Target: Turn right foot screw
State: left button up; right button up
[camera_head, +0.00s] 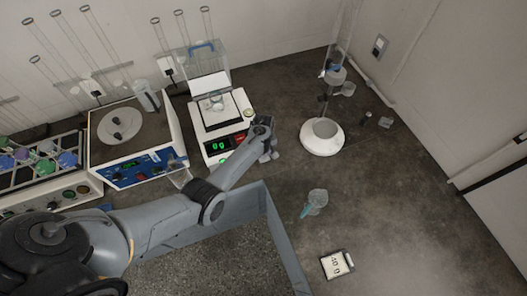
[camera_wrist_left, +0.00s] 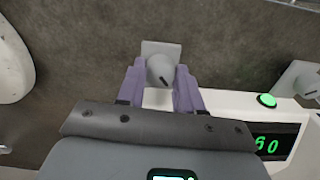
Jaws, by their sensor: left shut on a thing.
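The white balance (camera_head: 210,143), with a green lit display, stands at the back middle of the bench in the head view. My left gripper (camera_head: 267,147) is at its right front corner. In the left wrist view, the purple fingers of my left gripper (camera_wrist_left: 160,88) are shut on the grey right foot screw (camera_wrist_left: 160,68), one finger on each side. The screw's round knob has a dark mark and sits on a grey square plate. The other foot screw (camera_wrist_left: 300,80) is at the right of the wrist view, free. My right gripper is not in view.
A centrifuge-like box (camera_head: 140,150) with a round disc stands left of the balance. A white round-based stand (camera_head: 322,137) is to the right. A beaker (camera_head: 317,198) and a small labelled box (camera_head: 337,264) are on the bench at front right. Bench between them is clear.

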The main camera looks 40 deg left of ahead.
pick_arm(q)
jog(key=o, duration=1)
jog(key=shift+o, duration=0.2)
jog(key=shift+r, duration=0.1)
notch_tip(320, 180, up, 10)
jog(key=p, duration=0.2)
jog(key=shift+r, duration=0.25)
